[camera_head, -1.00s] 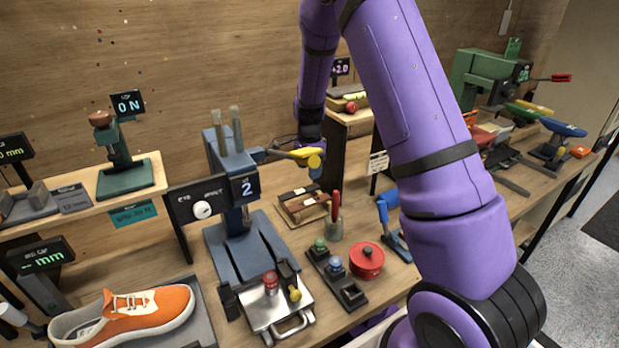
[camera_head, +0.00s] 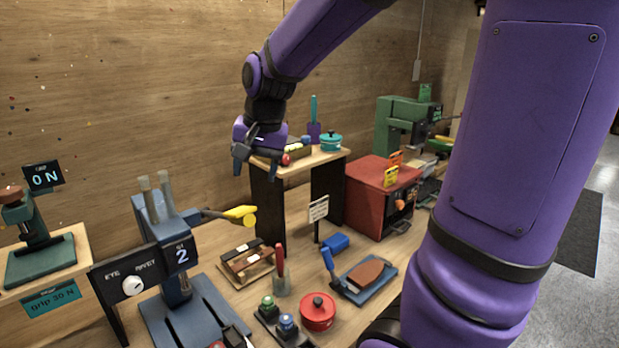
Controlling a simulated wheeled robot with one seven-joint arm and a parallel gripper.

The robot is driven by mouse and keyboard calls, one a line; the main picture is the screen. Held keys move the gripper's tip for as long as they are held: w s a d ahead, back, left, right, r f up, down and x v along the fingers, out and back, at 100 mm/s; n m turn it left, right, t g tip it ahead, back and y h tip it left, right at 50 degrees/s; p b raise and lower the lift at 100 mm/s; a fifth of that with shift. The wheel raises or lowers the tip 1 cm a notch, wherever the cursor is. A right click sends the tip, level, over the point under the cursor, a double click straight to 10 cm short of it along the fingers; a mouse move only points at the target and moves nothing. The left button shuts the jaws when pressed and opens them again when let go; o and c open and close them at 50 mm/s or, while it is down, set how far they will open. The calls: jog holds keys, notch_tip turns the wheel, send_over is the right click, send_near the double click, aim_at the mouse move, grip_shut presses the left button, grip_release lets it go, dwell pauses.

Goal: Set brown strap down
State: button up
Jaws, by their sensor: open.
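Brown strap-like pieces (camera_head: 252,262) lie on a small light wooden tray (camera_head: 238,281) on the bench, left of centre. One piece is darker and one is redder brown; I cannot tell for sure which is the brown strap. My gripper (camera_head: 257,168) is above and behind this tray, beside the left end of a raised wooden shelf. Its dark fingers point down and are apart. I see no strap between them, though the view of the jaws is small.
The raised shelf (camera_head: 325,157) carries a teal pot (camera_head: 331,141) and small items close to my gripper. A blue press (camera_head: 178,285) is at left, a red cabinet (camera_head: 378,205) at right.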

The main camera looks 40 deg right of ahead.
jog(key=s+a+r+n+t, duration=0.1)
jog(key=s+n, duration=0.3)
jog(key=s, duration=0.5)
jog(key=s+a+r+n+t, duration=0.1)
jog(key=s+r+n, duration=0.2)
jog(key=s, duration=0.6)
jog(key=shift+s+a+r+n+h, duration=0.2)
jog(key=shift+a+r+n+h, duration=0.1)
jog(key=shift+n+h, duration=0.15)
jog(key=shift+c, duration=0.4)
